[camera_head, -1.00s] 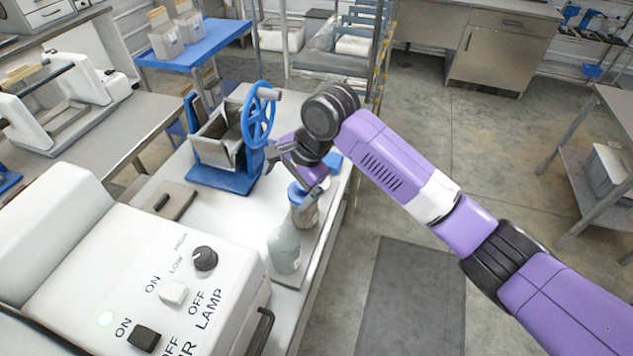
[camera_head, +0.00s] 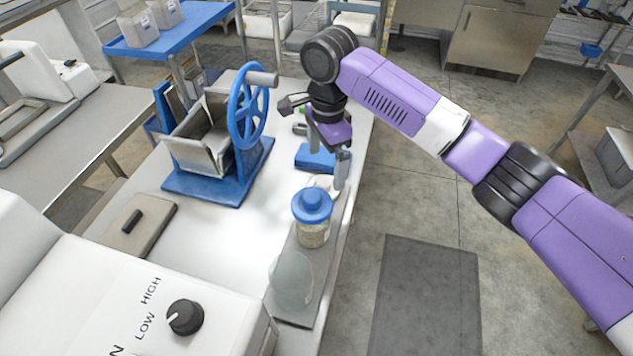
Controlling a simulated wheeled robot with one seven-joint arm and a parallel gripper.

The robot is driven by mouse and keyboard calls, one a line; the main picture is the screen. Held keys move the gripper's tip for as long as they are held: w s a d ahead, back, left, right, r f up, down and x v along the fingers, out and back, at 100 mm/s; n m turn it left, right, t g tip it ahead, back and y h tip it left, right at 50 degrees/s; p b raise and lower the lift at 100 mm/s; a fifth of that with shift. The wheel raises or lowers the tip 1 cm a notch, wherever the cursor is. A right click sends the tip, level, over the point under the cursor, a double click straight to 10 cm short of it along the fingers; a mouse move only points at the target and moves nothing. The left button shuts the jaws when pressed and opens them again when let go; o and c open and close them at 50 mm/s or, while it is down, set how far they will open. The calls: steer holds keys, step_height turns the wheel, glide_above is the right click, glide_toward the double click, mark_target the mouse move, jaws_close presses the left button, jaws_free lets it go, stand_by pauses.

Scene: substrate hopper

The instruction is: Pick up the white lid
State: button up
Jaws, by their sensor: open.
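A small white piece that looks like the white lid (camera_head: 325,185) lies just behind the blue-capped jar, near the table's right edge. The jar and my gripper hide part of it. My gripper (camera_head: 323,160) is open above the far part of the table, with one grey finger reaching down close to the white piece. I cannot tell whether they touch. Nothing shows between the fingers.
The blue-capped jar (camera_head: 312,218) and a pale translucent bottle (camera_head: 291,281) stand on a grey strip in front. A blue block (camera_head: 315,158) lies behind.

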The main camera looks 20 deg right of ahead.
mark_target(324, 181)
steer(key=shift+w+f, duration=0.2)
steer(key=shift+f, duration=0.1)
steer(key=shift+a+f+p, duration=0.1)
steer(key=shift+f+p, duration=0.55)
steer(key=shift+f, duration=3)
steer(key=c, duration=1.4)
